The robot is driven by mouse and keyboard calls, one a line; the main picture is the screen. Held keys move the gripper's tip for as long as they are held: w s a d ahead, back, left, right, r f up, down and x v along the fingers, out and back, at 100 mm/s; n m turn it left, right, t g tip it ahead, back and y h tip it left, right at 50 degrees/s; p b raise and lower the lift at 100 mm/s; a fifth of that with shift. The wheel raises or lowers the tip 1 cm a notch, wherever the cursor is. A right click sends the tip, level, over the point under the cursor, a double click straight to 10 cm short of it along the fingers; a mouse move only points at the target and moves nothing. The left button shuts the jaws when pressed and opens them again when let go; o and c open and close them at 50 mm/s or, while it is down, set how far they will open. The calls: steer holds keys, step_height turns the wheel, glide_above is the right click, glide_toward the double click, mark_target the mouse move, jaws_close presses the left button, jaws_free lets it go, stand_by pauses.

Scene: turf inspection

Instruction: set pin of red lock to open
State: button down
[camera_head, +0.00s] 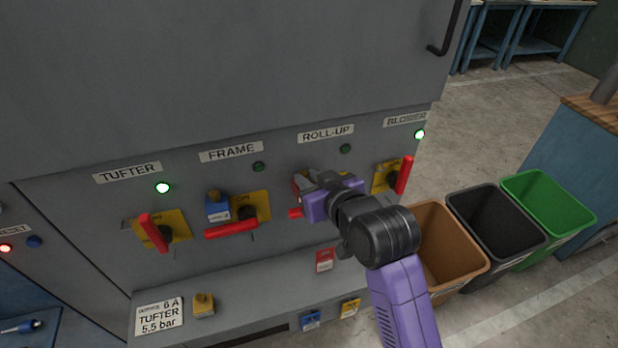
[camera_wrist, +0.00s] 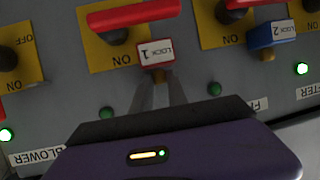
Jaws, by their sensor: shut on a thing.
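The red lock (camera_wrist: 156,53), labelled LOCK 1, sits at the yellow plate (camera_wrist: 100,50) of the ROLL-UP switch, beside its red handle (camera_wrist: 135,14), which lies level. A brass-coloured pin (camera_wrist: 160,76) shows on the lock's gripper side. My gripper (camera_wrist: 160,88) is shut on this pin, its two dark fingers close together around it. In the head view my gripper (camera_head: 308,188) is at the ROLL-UP switch and hides most of the lock and plate. Whether the pin is set open or closed cannot be told.
A blue lock (camera_head: 217,208) is at the FRAME switch, left of my gripper. The BLOWER handle (camera_head: 404,175) stands upright close on the right. A yellow lock (camera_head: 204,305) and a red tag (camera_head: 325,260) are on the ledge below. Bins (camera_head: 450,275) stand right.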

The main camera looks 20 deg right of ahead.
step_height(320, 180, up, 2)
steer(key=shift+p, duration=0.8)
steer(key=c, duration=1.3)
jaws_free()
steer(key=shift+f, duration=0.1)
steer(key=b+v, duration=0.1)
steer(key=v, duration=0.6)
steer(key=shift+s, duration=0.35)
